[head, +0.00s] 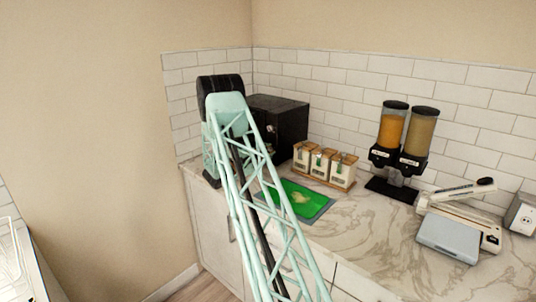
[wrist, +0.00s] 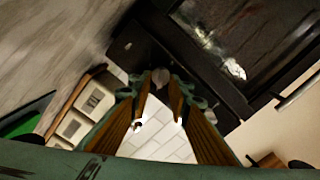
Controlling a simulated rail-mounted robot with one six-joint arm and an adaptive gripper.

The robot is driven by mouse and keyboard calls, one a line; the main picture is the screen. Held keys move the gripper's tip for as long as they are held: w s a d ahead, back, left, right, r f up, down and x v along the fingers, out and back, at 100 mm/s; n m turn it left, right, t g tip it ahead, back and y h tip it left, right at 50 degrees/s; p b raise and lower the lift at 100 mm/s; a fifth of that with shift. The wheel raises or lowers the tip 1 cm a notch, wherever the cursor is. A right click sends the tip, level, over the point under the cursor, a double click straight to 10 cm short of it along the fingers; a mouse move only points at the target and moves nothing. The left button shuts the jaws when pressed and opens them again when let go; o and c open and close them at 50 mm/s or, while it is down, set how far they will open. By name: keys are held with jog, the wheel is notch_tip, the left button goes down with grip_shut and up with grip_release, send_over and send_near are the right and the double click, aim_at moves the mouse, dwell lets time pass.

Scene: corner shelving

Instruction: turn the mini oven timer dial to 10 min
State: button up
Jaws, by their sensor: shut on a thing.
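The mini oven (head: 285,120) is a black box in the back corner of the counter, partly behind my arm in the head view. In the wrist view its dark glass door (wrist: 245,35) and black control panel (wrist: 130,55) show tilted. My gripper (wrist: 161,80) is at the panel, its fingertips shut on a round greyish dial, taken as the timer dial (wrist: 159,75). The dial's pointer and the minute marks cannot be read. My gripper is hidden in the head view.
Canisters (head: 321,165) stand on a wooden tray beside the oven. A green cutting board (head: 300,199) lies in front. Two dispensers (head: 405,135) and a grey scale (head: 448,238) stand further right. The marble counter (head: 370,230) has free room between the board and scale.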

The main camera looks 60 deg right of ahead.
jog(key=shift+f+m+b, duration=0.1)
jog(key=shift+m+b, duration=0.4)
jog(key=shift+b, duration=0.35)
jog(key=o, duration=0.8)
jog(key=shift+a, duration=0.15)
jog(key=shift+w+a, duration=0.2)
jog(key=shift+a, duration=1.75)
jog(key=shift+w+a, duration=0.15)
jog(key=shift+a, duration=1.8)
jog(key=shift+w+a, duration=0.2)
jog(key=shift+a, duration=1.75)
jog(key=shift+o, duration=0.3)
